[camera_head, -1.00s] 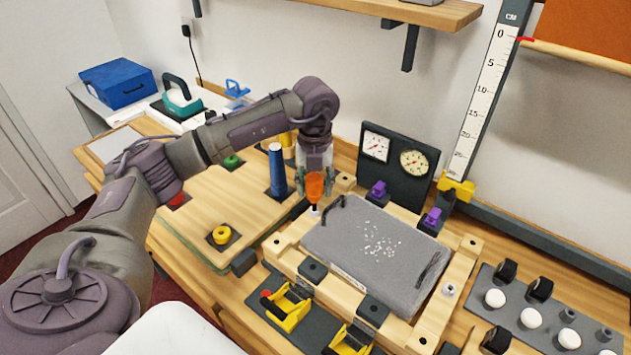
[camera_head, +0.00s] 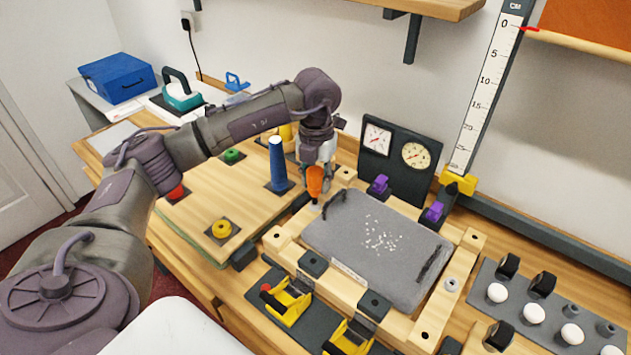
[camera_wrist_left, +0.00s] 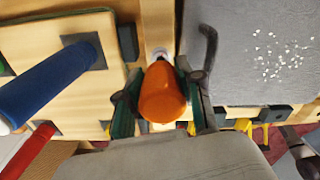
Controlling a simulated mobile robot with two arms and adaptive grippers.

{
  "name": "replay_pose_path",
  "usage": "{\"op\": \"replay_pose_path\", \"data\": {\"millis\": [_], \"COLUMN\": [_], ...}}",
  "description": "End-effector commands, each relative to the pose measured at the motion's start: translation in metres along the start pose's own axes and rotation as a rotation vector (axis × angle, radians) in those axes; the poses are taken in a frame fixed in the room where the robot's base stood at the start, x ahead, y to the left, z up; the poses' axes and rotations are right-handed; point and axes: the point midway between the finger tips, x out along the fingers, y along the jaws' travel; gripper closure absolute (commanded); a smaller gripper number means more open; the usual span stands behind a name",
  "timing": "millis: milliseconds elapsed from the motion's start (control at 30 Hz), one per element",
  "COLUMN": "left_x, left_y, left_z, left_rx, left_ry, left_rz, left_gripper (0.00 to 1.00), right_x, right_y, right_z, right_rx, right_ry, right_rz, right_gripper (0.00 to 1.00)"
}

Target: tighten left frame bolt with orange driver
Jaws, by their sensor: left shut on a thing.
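In the left wrist view, the orange handle (camera_wrist_left: 162,95) fills the space between the two fingers (camera_wrist_left: 160,108). A second bolt (camera_head: 451,285) stands on the frame's right side. The grey board (camera_head: 350,250) with white specks lies inside the frame. My right gripper does not show.
Two dials on a dark panel (camera_head: 395,158) stand behind the frame. Yellow clamps (camera_head: 288,300) sit in front, and a rack with white knobs (camera_head: 533,314) is at the right.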

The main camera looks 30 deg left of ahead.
Motion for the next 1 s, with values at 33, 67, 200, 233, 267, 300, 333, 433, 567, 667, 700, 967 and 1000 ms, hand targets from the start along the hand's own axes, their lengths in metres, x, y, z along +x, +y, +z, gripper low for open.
{"op": "replay_pose_path", "data": {"millis": [33, 67, 200, 233, 267, 300, 333, 433, 567, 667, 700, 967, 1000], "left_x": [0.002, 0.003, 0.003, 0.003, 0.003, 0.003, 0.003, 0.002, 0.001, 0.001, 0.001, 0.001, 0.001], "left_y": [0.0, -0.001, -0.001, -0.002, -0.002, -0.002, -0.003, -0.003, -0.004, -0.004, -0.004, -0.004, -0.004], "left_z": [-0.001, -0.001, -0.001, -0.001, -0.002, -0.002, -0.002, -0.002, -0.003, -0.003, -0.003, -0.002, -0.002], "left_rx": [0.087, 0.142, 0.396, 0.451, 0.506, 0.575, 0.622, 0.744, 0.804, 0.805, 0.804, 0.802, 0.801], "left_ry": [0.001, 0.001, 0.001, 0.001, 0.001, 0.001, 0.001, 0.001, 0.002, 0.002, 0.002, 0.001, 0.001], "left_rz": [0.0, 0.0, 0.001, 0.001, 0.0, 0.0, 0.0, 0.0, 0.0, -0.001, -0.001, -0.001, -0.001], "left_gripper": [1.0, 1.0, 1.0, 1.0, 1.0, 1.0, 1.0, 1.0, 1.0, 1.0, 1.0, 0.51, 0.51], "right_x": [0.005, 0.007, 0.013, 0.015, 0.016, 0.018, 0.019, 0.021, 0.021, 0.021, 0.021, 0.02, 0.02], "right_y": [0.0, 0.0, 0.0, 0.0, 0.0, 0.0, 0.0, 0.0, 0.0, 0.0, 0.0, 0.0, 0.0], "right_z": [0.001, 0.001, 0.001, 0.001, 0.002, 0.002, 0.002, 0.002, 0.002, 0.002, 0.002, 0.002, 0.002], "right_rx": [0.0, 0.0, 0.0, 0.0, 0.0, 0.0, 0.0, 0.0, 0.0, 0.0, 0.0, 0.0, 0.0], "right_ry": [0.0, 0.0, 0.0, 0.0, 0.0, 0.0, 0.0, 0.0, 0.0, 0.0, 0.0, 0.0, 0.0], "right_rz": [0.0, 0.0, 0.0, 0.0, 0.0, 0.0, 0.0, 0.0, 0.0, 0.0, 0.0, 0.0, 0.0], "right_gripper": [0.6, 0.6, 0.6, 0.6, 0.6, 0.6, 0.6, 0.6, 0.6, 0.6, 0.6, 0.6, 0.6]}}
